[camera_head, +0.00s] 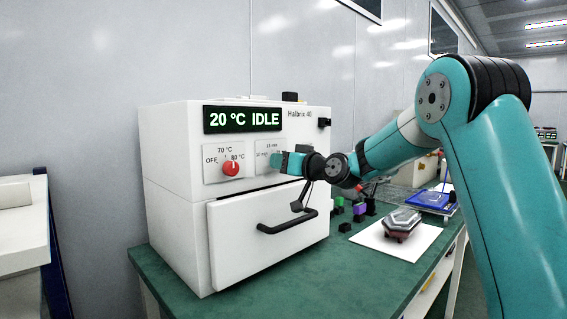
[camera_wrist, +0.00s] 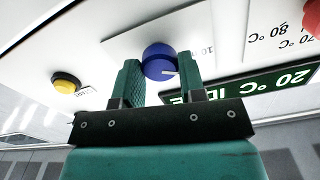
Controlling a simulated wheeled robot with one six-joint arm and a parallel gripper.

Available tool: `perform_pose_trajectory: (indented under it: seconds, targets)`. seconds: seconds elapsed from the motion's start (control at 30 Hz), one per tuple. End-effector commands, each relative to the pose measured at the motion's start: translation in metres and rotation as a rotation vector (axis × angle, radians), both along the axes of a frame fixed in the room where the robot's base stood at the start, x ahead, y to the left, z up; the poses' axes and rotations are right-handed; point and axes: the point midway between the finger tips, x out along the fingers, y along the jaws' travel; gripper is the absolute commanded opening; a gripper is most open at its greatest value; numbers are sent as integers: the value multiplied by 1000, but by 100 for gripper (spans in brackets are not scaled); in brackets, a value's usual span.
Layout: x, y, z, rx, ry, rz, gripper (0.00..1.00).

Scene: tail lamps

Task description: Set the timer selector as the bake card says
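The timer selector is a blue knob (camera_wrist: 158,62) on a white plate on the oven front. In the wrist view, which is upside down, my gripper (camera_wrist: 160,60) has one green finger on each side of it, and both appear to touch its sides. The knob has a pale pointer mark. In the head view my gripper (camera_head: 276,160) is at the timer plate (camera_head: 262,147) and hides the knob. I cannot make out a bake card.
The white oven (camera_head: 172,200) has a red temperature knob (camera_head: 230,168), a display (camera_head: 243,119) reading 20 °C IDLE and a black door handle (camera_head: 287,222). A yellow button (camera_wrist: 66,82) is beside the timer plate. A lamp-like part (camera_head: 402,221) lies on a white sheet (camera_head: 375,240).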

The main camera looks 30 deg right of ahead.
Motion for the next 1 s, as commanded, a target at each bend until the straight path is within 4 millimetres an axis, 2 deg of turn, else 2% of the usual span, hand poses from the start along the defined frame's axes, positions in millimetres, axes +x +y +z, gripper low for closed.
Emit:
perform_pose_trajectory:
  seconds: [0.47, 1.0]
  targets:
    - [0, 0, 1, 80, 26, 1, 14]
    - [0, -1, 2, 521, 170, 0, 14]
